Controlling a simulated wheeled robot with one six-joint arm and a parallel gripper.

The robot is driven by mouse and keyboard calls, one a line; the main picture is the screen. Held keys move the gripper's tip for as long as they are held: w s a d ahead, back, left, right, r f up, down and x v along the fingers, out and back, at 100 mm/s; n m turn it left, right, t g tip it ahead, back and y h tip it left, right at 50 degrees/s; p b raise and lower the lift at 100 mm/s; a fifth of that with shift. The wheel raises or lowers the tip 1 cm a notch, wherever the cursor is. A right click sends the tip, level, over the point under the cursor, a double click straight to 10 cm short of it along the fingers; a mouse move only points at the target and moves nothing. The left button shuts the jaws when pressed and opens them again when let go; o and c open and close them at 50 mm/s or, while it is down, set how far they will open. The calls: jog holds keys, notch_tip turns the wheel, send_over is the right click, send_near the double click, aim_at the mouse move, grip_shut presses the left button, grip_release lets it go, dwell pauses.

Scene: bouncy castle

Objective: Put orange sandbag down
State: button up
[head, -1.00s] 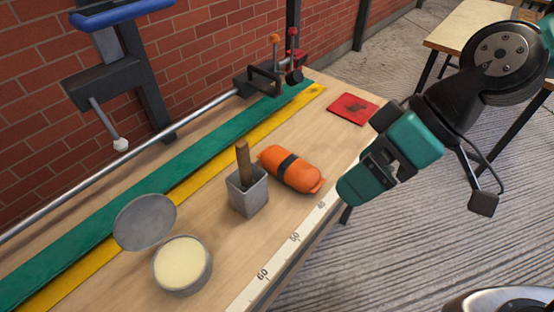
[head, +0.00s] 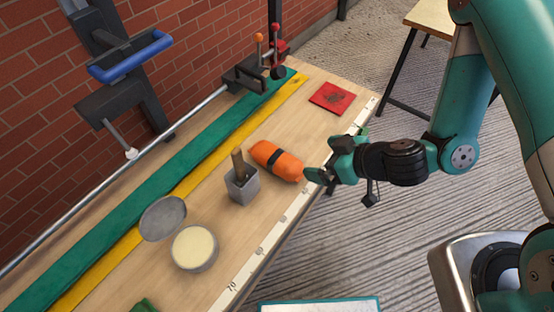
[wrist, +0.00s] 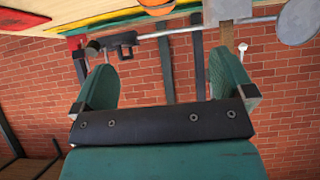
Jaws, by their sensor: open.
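The orange sandbag (head: 284,167), with a black band around it, lies on the wooden workbench (head: 222,228), near its ruler edge. It stands clear of a grey holder to its left. In the wrist view only part of the sandbag (wrist: 157,4) shows at the top edge. My gripper (head: 328,163) is just right of the sandbag and points toward it, with a small gap in the picture. Whether a finger touches it I cannot tell. In the wrist view my gripper (wrist: 163,75) has its two teal fingers wide apart with nothing between them.
The grey holder (head: 242,188) has a wooden handle in it. An open tin (head: 195,248) and its lid (head: 163,218) are nearer. A red cloth patch (head: 332,97) lies farther back. A metal rod and clamp (head: 250,72) run along the wall side. Bench between patch and sandbag is bare.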

jog(key=w+a+f+b, duration=0.1)
jog(key=f+b, duration=0.1)
jog(key=b, duration=0.6)
send_near(277, 154)
jog(key=x, duration=0.3)
jog(key=shift+a+f, duration=0.15)
jog(key=shift+a, duration=0.25)
jog(key=p+x, duration=0.2)
jog(key=x, duration=0.3)
jog(key=shift+w+f, duration=0.3)
jog(key=shift+c, duration=0.5)
jog(key=c, duration=1.4)
jog(key=shift+r, duration=0.1)
jog(key=shift+c, duration=1)
jog(key=shift+r, duration=0.1)
